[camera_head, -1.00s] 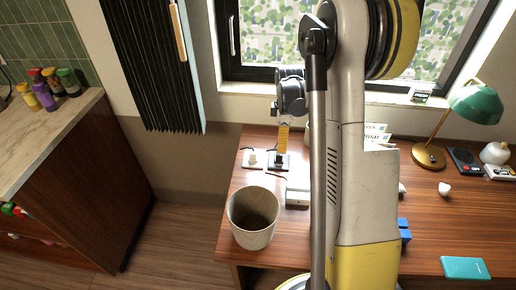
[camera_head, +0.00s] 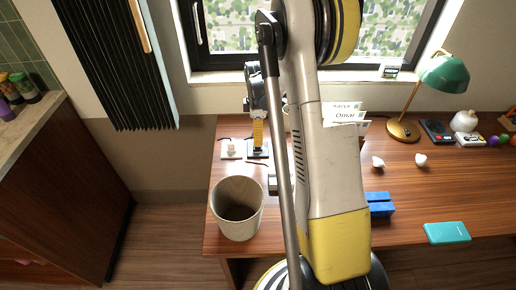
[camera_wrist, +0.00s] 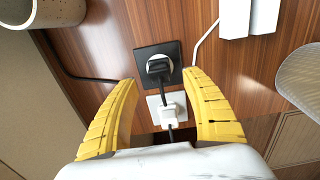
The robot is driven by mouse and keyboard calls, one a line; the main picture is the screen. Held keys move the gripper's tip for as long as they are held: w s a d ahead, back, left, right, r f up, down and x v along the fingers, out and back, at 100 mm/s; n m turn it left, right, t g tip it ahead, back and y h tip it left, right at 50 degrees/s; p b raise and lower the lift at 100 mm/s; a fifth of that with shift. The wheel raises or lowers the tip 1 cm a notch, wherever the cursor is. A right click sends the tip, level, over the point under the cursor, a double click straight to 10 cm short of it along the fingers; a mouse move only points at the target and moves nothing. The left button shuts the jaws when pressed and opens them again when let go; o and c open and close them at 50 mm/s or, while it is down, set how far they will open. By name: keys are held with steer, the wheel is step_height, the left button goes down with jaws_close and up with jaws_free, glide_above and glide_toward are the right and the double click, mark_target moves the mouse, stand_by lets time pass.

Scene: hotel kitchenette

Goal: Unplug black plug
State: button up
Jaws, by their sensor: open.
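The white plate (camera_head: 231,149) shows just left.
A bin-like cup (camera_head: 237,208) stands at the desk's front left. A blue block (camera_head: 379,204), teal case (camera_head: 447,232) and green lamp (camera_head: 444,74) are to the right. A window with a dark frame (camera_head: 200,45) is behind. The right front of the desk is mostly clear.

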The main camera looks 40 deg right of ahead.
step_height(320, 180, down, 6)
steer(key=b, duration=0.3)
steer(key=shift+b, duration=0.35)
steer(key=shift+r, duration=0.1)
stand_by(0.9)
jaws_close()
steer(key=shift+r, duration=0.25)
steer(key=shift+r+p, duration=1.7)
steer(key=shift+r, duration=1.1)
